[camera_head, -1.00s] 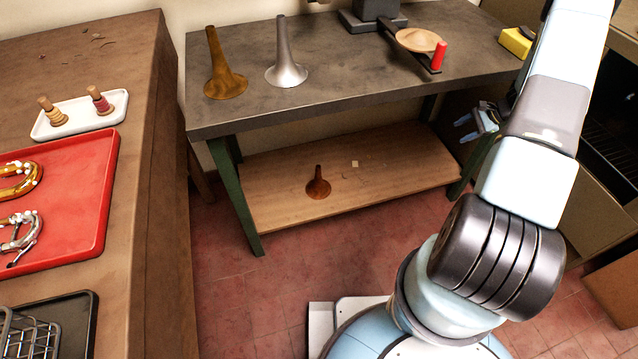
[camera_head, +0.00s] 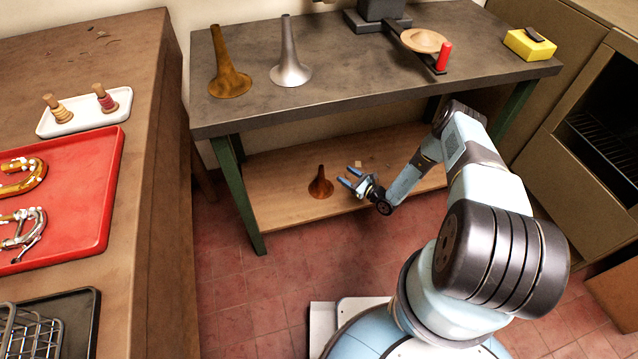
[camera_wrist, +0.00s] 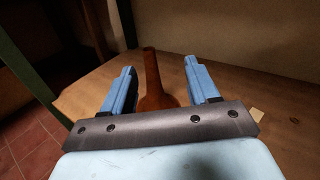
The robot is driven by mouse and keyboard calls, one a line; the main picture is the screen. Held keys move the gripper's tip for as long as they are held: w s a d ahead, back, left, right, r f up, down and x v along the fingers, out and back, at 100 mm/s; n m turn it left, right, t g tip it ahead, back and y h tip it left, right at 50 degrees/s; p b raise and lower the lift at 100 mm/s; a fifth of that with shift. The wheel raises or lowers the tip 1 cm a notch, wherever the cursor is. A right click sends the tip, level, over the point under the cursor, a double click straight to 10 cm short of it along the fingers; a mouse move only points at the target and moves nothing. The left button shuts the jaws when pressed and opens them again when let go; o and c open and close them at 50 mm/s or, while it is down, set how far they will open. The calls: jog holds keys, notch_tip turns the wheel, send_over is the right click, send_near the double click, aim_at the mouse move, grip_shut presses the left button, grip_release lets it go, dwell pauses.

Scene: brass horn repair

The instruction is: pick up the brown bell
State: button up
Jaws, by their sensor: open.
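The brown bell (camera_head: 320,187) stands upright on the wooden lower shelf of the bench, its flared end down. My gripper (camera_head: 347,177) is low at the shelf, just right of the bell, with its fingers pointing left toward it. The fingers are open and empty. In the wrist view the bell (camera_wrist: 152,82) shows between the two blue fingers of my gripper (camera_wrist: 159,68), beyond the palm bar. Its lower part is hidden by that bar. I cannot tell whether the fingertips reach past the neck; no contact shows.
The lower shelf (camera_head: 275,207) lies under the dark bench top (camera_head: 330,95), with a green leg (camera_head: 240,195) at left. A golden-brown bell (camera_head: 229,75) and a silver bell (camera_head: 290,65) stand on top.

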aim_at(323, 171)
jog(key=s+a+f+m+t+h, duration=0.2)
jog(key=s+a+f+m, duration=0.1)
jog(key=a+f, duration=0.1)
jog(key=x, duration=0.8)
jog(key=shift+w+f, duration=0.1)
jog(key=shift+w, duration=0.25)
jog(key=shift+x, duration=2.6)
grip_shut()
